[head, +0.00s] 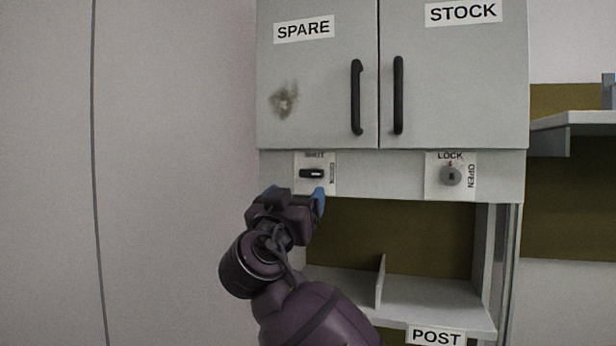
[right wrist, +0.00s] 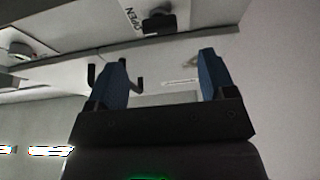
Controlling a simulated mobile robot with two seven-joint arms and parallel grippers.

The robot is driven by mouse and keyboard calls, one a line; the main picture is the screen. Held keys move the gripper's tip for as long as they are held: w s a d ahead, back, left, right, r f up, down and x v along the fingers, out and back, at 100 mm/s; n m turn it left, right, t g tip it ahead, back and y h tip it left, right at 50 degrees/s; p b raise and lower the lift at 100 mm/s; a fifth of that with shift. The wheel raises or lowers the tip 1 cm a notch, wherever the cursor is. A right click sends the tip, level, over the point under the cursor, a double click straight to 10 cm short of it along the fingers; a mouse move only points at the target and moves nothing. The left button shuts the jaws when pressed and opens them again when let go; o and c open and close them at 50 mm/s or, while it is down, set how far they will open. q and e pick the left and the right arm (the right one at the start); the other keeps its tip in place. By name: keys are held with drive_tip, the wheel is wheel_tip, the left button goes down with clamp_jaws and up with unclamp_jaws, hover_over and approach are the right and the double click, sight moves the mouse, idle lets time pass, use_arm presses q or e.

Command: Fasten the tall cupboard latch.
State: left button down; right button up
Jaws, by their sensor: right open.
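A black latch knob (head: 312,173) sits on a white plate under the SPARE door of the grey cupboard (head: 330,100). The knob lies level, with SHUT above it and OPEN written at its right. It also shows at the top of the right wrist view (right wrist: 158,20), beside the OPEN marking. My right gripper (head: 294,197) is open and empty, its blue fingertips just below the plate in the head view. In the right wrist view my right gripper (right wrist: 162,78) has nothing between its fingers, and the knob is beyond them. My left gripper is not in view.
A round grey lock (head: 451,175) on a LOCK/OPEN plate sits to the right. Two black handles (head: 356,97) (head: 398,95) stand out from the closed doors. An open shelf (head: 430,300) marked POST lies below. Plain wall fills the left.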

sight(310, 176)
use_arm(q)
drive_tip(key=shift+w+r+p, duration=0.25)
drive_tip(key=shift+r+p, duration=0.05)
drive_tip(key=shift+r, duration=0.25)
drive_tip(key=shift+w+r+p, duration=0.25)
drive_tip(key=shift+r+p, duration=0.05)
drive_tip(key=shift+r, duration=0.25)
use_arm(e)
drive_tip(key=x, duration=0.8)
drive_tip(key=c, duration=0.9)
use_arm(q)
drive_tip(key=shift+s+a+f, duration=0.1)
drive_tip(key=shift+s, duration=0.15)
use_arm(e)
drive_tip(key=shift+c, duration=0.2)
